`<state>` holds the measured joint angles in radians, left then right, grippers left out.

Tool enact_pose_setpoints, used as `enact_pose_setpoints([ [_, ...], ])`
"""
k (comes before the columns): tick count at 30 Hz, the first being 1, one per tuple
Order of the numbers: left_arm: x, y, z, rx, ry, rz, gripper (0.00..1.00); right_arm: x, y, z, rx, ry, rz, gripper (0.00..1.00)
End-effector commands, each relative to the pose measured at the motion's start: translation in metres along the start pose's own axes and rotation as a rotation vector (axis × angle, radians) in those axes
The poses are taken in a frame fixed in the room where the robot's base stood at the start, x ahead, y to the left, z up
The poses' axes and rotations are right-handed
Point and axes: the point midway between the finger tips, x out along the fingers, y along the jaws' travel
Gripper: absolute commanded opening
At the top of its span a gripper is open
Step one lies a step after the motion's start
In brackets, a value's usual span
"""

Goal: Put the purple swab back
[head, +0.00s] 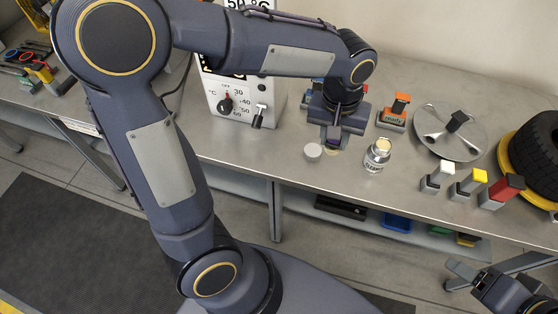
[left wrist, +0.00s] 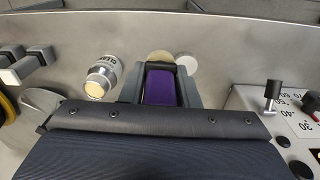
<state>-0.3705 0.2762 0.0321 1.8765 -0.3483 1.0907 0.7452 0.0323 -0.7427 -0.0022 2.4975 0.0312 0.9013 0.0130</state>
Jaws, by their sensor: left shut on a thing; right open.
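My left gripper (head: 334,143) is shut on the purple swab and points down at the bench. The swab's purple block (left wrist: 159,87) shows between the fingers in the left wrist view; in the head view only a small bit of purple shows. A tan round piece (left wrist: 160,56) lies just beyond the swab's end; whether they touch I cannot tell. Beside it is a white round lid (head: 313,151), also in the left wrist view (left wrist: 187,63). An open metal jar (head: 377,155) with a label stands to the right. My right gripper (head: 462,275) is open and empty at lower right, off the bench.
Grey holders with white (head: 438,178), yellow (head: 470,184) and red (head: 502,192) tops stand at the front right. An orange "ready" block (head: 395,110), a metal disc (head: 448,130) and a tyre (head: 540,150) lie behind. A control box (head: 245,105) stands left of the gripper.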

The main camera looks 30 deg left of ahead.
Motion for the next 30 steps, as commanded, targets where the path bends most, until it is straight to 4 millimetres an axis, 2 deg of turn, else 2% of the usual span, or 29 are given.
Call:
enact_pose_setpoints([
  [1, 0.003, 0.004, 0.006, -0.019, -0.008, -0.013, 0.02, 0.011, 0.005, 0.005, 0.000, 0.001, 0.000, 0.65],
  [4, -0.002, 0.001, 0.012, -0.056, -0.030, -0.034, 0.02, 0.013, 0.006, 0.006, 0.000, 0.001, 0.000, 0.65],
  [8, 0.003, -0.021, 0.007, -0.071, -0.038, -0.041, 0.02, 0.009, 0.004, 0.004, 0.000, 0.002, 0.000, 0.65],
  [16, 0.030, -0.086, -0.013, -0.072, -0.039, -0.039, 0.02, 0.004, 0.002, 0.002, 0.000, 0.002, 0.000, 0.65],
  [18, 0.046, -0.097, -0.015, -0.067, -0.042, -0.040, 0.02, 0.006, 0.003, 0.003, 0.000, 0.002, 0.000, 0.65],
  [24, 0.073, -0.120, -0.022, -0.064, -0.039, -0.039, 0.02, 0.006, 0.003, 0.003, 0.000, 0.001, 0.000, 0.65],
  [30, 0.086, -0.131, -0.025, -0.064, -0.039, -0.039, 0.02, 0.006, 0.003, 0.003, 0.000, 0.001, 0.000, 0.65],
])
